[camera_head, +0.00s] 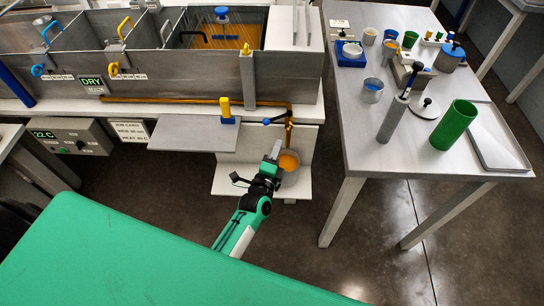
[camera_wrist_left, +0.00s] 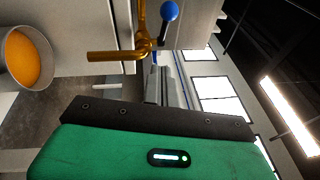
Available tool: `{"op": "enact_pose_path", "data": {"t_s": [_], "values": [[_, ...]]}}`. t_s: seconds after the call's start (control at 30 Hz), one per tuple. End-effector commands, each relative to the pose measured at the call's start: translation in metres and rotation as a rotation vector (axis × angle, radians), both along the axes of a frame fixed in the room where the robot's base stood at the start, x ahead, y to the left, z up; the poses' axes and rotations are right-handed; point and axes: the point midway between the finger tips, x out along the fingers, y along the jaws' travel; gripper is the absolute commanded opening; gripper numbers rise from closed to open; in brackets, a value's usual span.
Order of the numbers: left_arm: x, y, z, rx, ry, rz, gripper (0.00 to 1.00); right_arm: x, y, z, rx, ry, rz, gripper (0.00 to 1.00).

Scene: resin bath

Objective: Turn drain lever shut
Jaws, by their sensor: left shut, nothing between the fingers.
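The drain lever has a dark arm with a blue ball knob (camera_head: 267,121) and juts left from the brass drain valve (camera_head: 289,123). In the left wrist view the knob (camera_wrist_left: 169,11) is near the top edge, beside the brass valve and spout (camera_wrist_left: 118,55). My left gripper (camera_head: 276,147) is shut and empty, below the lever and apart from it. Its closed fingers (camera_wrist_left: 163,82) show in the left wrist view, close to the valve. A bowl of orange resin (camera_head: 289,162) stands under the spout, partly hidden by my gripper. My right gripper is out of view.
The bowl sits on a low white shelf (camera_head: 228,184). A grey side plate (camera_head: 190,133) and a yellow-handled blue item (camera_head: 225,110) lie left of the lever. A table (camera_head: 375,158) with cups and a green cylinder (camera_head: 454,126) stands right. Open floor lies between.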

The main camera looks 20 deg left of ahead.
Motion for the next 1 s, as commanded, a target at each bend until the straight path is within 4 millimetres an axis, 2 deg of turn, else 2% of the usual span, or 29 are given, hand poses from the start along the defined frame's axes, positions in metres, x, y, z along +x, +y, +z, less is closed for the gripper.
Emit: {"op": "enact_pose_path", "data": {"t_s": [0.2, 0.4, 0.6, 1.0], "values": [[0.038, 0.0, 0.007, 0.0, -0.001, -0.001, 0.0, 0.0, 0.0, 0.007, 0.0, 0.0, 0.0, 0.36], [0.057, 0.021, 0.013, 0.002, -0.002, -0.001, 0.0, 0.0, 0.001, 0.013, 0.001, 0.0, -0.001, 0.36], [0.063, 0.028, 0.013, 0.0, -0.001, -0.001, 0.0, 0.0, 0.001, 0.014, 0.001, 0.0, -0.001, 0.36], [0.063, 0.029, 0.013, 0.0, 0.0, -0.005, 0.0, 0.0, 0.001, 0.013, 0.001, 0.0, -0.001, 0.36]]}}
